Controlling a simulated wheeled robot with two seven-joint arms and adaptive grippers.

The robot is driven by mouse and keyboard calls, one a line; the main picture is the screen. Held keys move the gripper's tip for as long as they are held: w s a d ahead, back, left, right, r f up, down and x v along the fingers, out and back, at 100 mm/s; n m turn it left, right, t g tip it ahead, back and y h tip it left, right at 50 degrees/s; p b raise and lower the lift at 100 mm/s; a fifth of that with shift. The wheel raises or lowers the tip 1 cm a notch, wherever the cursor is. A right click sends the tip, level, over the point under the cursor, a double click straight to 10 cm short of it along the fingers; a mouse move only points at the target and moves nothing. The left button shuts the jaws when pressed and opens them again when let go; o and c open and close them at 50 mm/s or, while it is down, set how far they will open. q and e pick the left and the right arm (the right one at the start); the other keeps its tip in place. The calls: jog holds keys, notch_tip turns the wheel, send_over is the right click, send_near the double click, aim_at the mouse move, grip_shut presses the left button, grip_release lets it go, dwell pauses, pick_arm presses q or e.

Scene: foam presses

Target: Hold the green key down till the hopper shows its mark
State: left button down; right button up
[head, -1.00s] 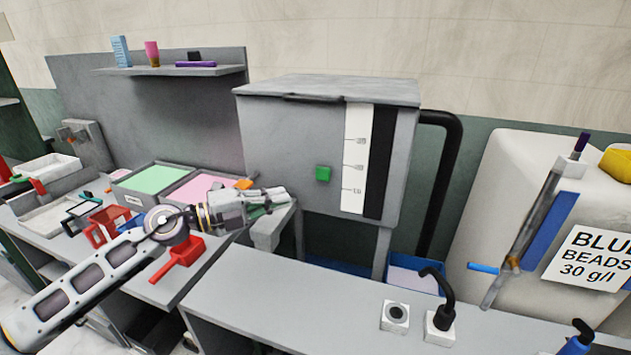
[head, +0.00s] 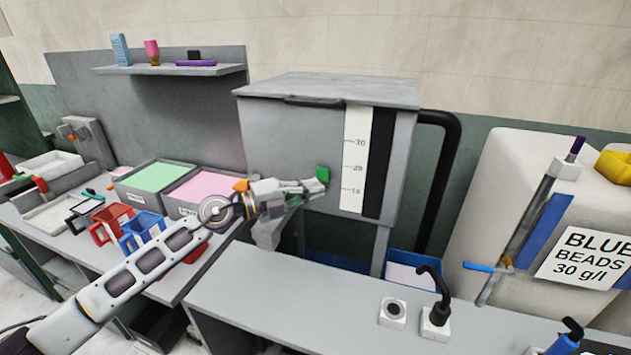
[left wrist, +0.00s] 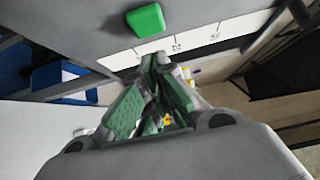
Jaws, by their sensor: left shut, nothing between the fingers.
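The green key (head: 323,174) is a small block on the front of the grey hopper (head: 290,140). A white scale strip (head: 353,150) marked 10, 20 and 30 runs beside a dark strip (head: 378,160) on the hopper front; I see no coloured level in it. My left gripper (head: 322,187) is shut and empty, its fingertips close to the key's lower edge. In the left wrist view, the green key (left wrist: 146,20) lies just beyond the closed fingertips (left wrist: 155,60), with a small gap seen between them. Contact cannot be told. My right gripper is not in view.
Below the hopper is a blue tray (head: 415,282). Green and pink bins (head: 150,177) and red and blue holders (head: 142,228) are at left.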

aim_at(323, 174)
pick_arm(q)
jog(key=shift+w+d, duration=0.25)
jog(key=shift+w, duration=0.5)
jog(key=shift+w+d, duration=0.25)
jog(key=shift+w, duration=0.5)
jog(key=shift+w, duration=0.1)
